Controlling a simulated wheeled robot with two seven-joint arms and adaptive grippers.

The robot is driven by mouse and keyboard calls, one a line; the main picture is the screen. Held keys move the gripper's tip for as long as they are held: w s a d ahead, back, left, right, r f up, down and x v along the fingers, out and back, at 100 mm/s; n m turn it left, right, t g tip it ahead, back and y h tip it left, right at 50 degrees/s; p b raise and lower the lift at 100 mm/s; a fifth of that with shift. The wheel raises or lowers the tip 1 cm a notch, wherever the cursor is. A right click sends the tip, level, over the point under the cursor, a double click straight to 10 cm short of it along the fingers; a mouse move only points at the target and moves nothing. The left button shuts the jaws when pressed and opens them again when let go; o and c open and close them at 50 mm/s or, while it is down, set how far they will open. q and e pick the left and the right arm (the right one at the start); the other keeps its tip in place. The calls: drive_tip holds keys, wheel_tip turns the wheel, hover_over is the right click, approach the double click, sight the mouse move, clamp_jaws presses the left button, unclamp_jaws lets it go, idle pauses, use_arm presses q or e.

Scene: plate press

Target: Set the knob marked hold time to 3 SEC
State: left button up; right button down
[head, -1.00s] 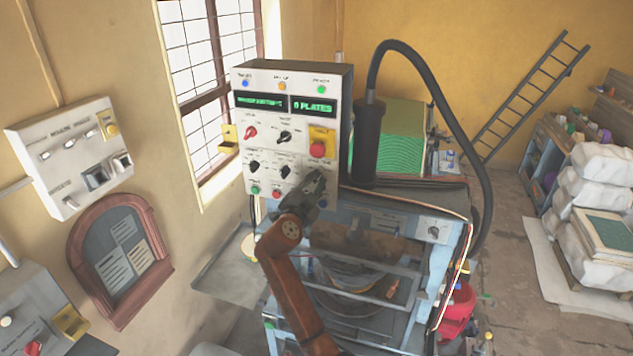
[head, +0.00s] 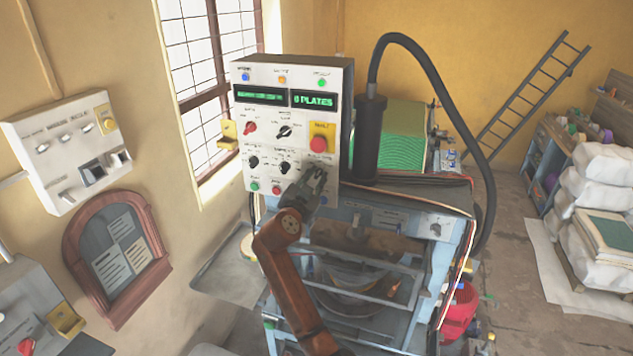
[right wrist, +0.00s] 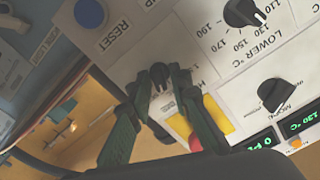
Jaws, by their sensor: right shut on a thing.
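The control box (head: 238,110) stands upright with a white front panel of knobs, lamps and two green displays. My right gripper (head: 316,175) is at the panel's lower right in the head view. In the right wrist view the right gripper (right wrist: 160,78) has its two dark fingers on either side of a small black knob (right wrist: 159,73), shut on it. The label beside this knob is mostly hidden; only a letter like H shows, so I take it as the hold time knob. Its pointer setting cannot be read. My left gripper is not in view.
A red mushroom button (head: 317,145) on a yellow plate sits just above the gripper. Two black knobs (head: 285,167) (head: 254,163) lie to its left. A blue reset button (right wrist: 90,13) is close by. A thick black hose (head: 425,75) arches at the right.

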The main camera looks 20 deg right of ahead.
drive_tip(key=shift+a+r+n+b, duration=0.1)
drive_tip(key=shift+n+b, duration=0.35)
drive_tip(key=shift+n, duration=1.95)
drive_tip(key=shift+r, duration=0.1)
drive_tip(key=c, duration=2)
unclamp_jaws()
drive_tip(key=shift+a, duration=0.1)
drive_tip(key=shift+s, duration=0.1)
drive_tip(key=v, duration=1.2)
